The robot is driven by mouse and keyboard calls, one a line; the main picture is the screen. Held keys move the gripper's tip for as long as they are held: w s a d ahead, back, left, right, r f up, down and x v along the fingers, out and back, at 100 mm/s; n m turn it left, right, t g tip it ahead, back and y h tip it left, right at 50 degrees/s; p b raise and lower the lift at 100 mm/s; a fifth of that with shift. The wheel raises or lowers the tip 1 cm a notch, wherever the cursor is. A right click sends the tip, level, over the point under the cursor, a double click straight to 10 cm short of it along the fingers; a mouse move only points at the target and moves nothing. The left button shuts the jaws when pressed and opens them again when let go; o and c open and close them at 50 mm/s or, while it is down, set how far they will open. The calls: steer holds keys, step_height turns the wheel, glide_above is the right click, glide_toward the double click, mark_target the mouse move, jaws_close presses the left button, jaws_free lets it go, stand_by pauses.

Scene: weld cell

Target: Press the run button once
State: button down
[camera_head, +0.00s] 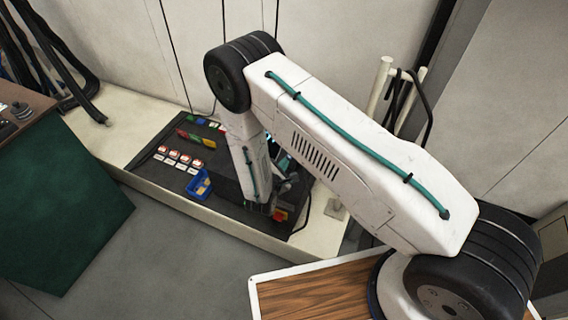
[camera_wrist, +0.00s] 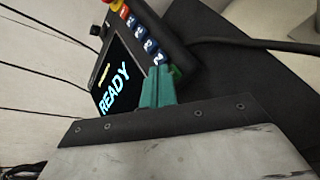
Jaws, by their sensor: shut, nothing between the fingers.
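A dark control box with a lit screen (camera_wrist: 119,80) reading "READY" shows in the wrist view. In the head view my arm mostly hides the box; a red and yellow part (camera_head: 281,214) shows.
A dark mat (camera_head: 228,205) on the pale bench (camera_head: 115,135) holds a blue bin (camera_head: 199,184), several red-and-white items (camera_head: 179,158) and coloured blocks (camera_head: 195,138). A black cable (camera_wrist: 250,43) leaves the box. White posts (camera_head: 379,85) with a hung cable stand at right.

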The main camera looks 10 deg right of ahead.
steer(key=shift+w+d+f, duration=0.1)
steer(key=shift+w+f, duration=0.05)
steer(key=shift+f, duration=0.2)
stand_by(0.3)
steer(key=shift+r, duration=0.1)
steer(key=shift+s+a+r, duration=0.25)
steer(key=shift+s+r, duration=0.1)
steer(key=shift+r, duration=0.35)
steer(key=r, duration=0.1)
steer(key=s+a+r, duration=0.1)
steer(key=r, duration=0.1)
steer(key=s+r, duration=0.1)
steer(key=shift+a+r, duration=0.15)
steer(key=shift+r, duration=0.05)
stand_by(0.4)
steer(key=shift+w, duration=0.1)
stand_by(0.6)
